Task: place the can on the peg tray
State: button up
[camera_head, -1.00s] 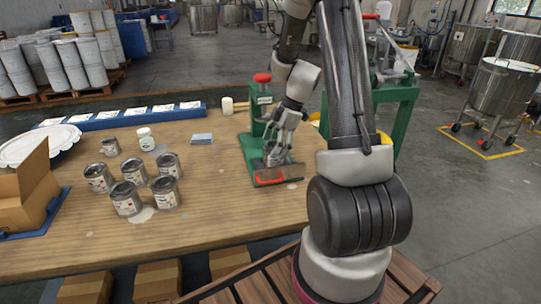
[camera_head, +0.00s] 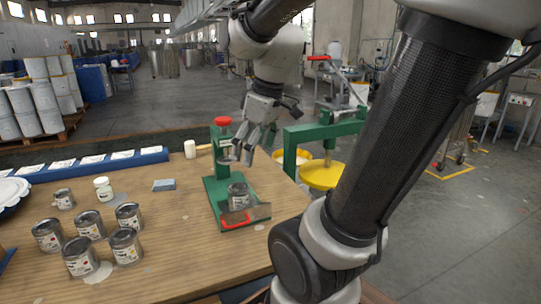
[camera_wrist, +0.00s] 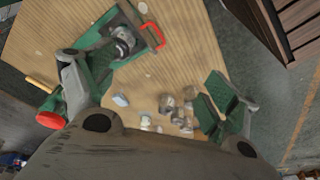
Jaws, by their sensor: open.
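A grey metal can (camera_head: 238,195) with a pale label stands upright on the base of the green press (camera_head: 211,187), by a flat metal plate with a red handle (camera_head: 236,220). The wrist view also shows this can (camera_wrist: 123,41). I cannot make out pegs on the plate, or tell whether it is the peg tray. Several similar cans (camera_head: 125,245) stand in a group at the left of the wooden table.
A white jar (camera_head: 103,188), a blue-grey block (camera_head: 164,185) and a mallet (camera_head: 190,149) are on the table. A blue rail with pale cards (camera_head: 92,164) runs along the back edge. A green stand with a yellow disc (camera_head: 322,175) is right of the table. The front middle of the table is clear.

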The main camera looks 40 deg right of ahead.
jog(key=s+m+t+h, duration=0.1)
jog(key=s+m, duration=0.4)
jog(key=s, duration=0.2)
jog(key=shift+a+r, duration=0.2)
jog(key=shift+r, duration=0.25)
dwell(0.6)
